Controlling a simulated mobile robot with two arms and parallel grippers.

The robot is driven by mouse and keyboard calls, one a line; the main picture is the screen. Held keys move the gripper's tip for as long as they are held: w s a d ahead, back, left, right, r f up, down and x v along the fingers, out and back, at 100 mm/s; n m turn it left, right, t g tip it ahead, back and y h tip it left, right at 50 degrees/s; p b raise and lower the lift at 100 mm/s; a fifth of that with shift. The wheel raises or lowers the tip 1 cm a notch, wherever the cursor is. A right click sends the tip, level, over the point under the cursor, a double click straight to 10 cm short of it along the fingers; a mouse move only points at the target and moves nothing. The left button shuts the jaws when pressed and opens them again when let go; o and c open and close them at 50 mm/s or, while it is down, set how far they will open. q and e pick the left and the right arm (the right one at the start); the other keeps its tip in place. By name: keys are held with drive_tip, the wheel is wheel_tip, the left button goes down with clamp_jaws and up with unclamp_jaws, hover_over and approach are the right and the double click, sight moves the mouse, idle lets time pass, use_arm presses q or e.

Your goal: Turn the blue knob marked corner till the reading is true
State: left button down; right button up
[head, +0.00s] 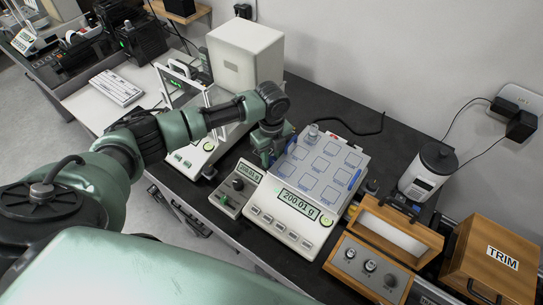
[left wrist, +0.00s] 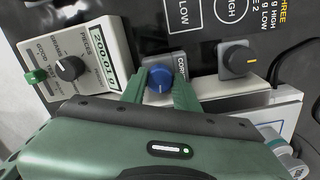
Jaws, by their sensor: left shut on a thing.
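The blue knob (left wrist: 160,77) sits in the left wrist view beside a plate whose label is partly covered, with only "COR" readable. My left gripper (left wrist: 158,88) is shut on it, one green finger on each side. In the head view my left gripper (head: 267,155) is at the back left corner of the white scale (head: 316,238), and the knob is hard to make out there. The scale's display (head: 298,203) reads about 200.0 g; the last digit is unclear. A metal weight (head: 312,134) stands on the pan near its back left corner. My right gripper is not in view.
A small grey unit (head: 232,199) with a dark knob and green display stands left of the scale. Wooden boxes (head: 490,258), one labelled TRIM, and a white canister (head: 426,170) stand to the right. A glass-sided balance (head: 190,150) stands to the left.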

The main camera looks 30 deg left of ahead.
sight(272, 160)
use_arm(q)
drive_tip(key=c, duration=1.3)
unclamp_jaws()
drive_tip(key=shift+c, duration=0.2)
drive_tip(key=shift+r+b, duration=0.75)
drive_tip(key=shift+r, duration=3.2)
